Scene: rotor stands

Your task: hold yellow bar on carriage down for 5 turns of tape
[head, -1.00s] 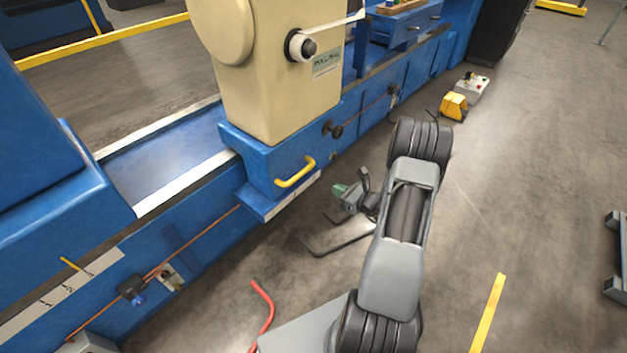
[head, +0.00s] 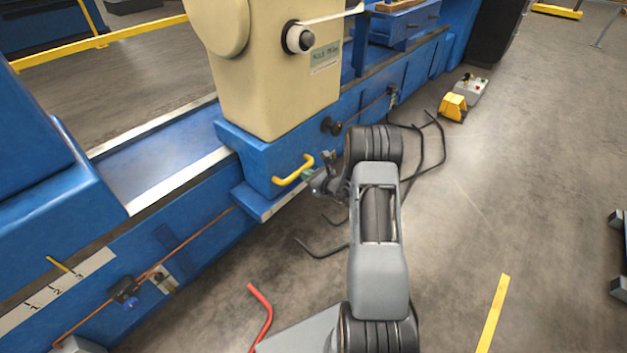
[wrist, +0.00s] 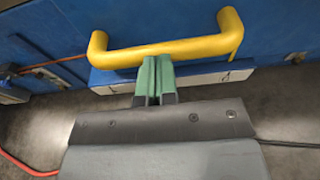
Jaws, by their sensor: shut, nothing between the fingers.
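The yellow bar (head: 293,171) is a bent handle on the front of the blue carriage (head: 252,158), below the cream housing. In the wrist view the yellow bar (wrist: 165,50) runs across the top of the picture. The tape (head: 299,38) looks like a white roll on the housing's dark spindle, with a strip running right.
A red bent rod (head: 262,315) and black cables (head: 425,150) lie on the floor. A yellow foot pedal (head: 453,106) and a grey control box (head: 470,88) stand at the back right. A scale plate (head: 55,290) is on the machine's left front.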

